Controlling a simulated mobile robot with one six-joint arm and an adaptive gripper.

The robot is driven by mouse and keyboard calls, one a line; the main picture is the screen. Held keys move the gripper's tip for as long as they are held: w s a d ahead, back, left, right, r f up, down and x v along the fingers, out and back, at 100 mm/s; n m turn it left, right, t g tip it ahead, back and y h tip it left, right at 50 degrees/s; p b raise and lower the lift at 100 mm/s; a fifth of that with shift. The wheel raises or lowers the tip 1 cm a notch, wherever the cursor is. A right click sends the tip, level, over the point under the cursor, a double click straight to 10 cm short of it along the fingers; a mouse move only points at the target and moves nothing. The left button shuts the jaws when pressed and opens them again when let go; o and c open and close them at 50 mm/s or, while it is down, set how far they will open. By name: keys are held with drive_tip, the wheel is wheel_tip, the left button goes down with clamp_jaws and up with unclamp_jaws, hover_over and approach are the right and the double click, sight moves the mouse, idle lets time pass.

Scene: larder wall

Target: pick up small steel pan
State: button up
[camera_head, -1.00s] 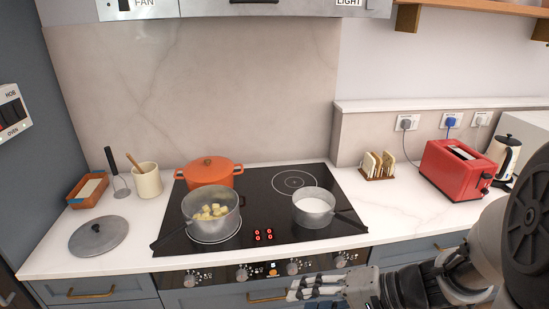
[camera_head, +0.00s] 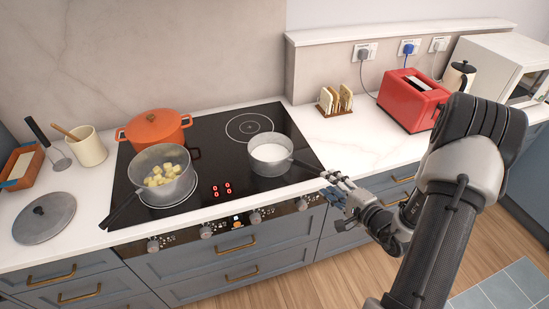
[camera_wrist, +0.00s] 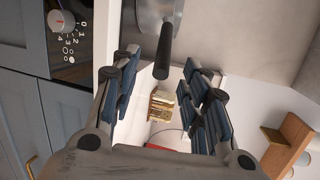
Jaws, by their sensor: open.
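The small steel pan (camera_head: 268,162) stands on the right front of the black hob (camera_head: 215,132) with white liquid in it. Its dark handle points to the lower right, towards my gripper (camera_head: 337,190). My gripper is open and empty just beyond the handle's end, at the counter's front edge. In the wrist view, the dark handle (camera_wrist: 163,52) reaches down from the top between the open fingers (camera_wrist: 160,68), apart from both. Only part of the pan's body shows at the top of that view.
A larger pan of pale chunks (camera_head: 164,180) and an orange pot (camera_head: 155,131) stand on the hob's left. A toast rack (camera_head: 336,101) and red toaster (camera_head: 412,101) stand to the right. Drawers (camera_head: 235,252) lie below.

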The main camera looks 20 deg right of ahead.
sight(311, 166)
drive_tip(key=x, duration=0.6)
drive_tip(key=b+x, duration=0.1)
drive_tip(key=x, duration=0.3)
drive_tip(key=shift+a+r, duration=0.2)
drive_tip(key=shift+r, duration=0.05)
drive_tip(key=shift+c, duration=0.2)
clamp_jaws()
idle(0.5)
drive_tip(key=shift+w+r, duration=0.1)
drive_tip(key=shift+r, duration=0.05)
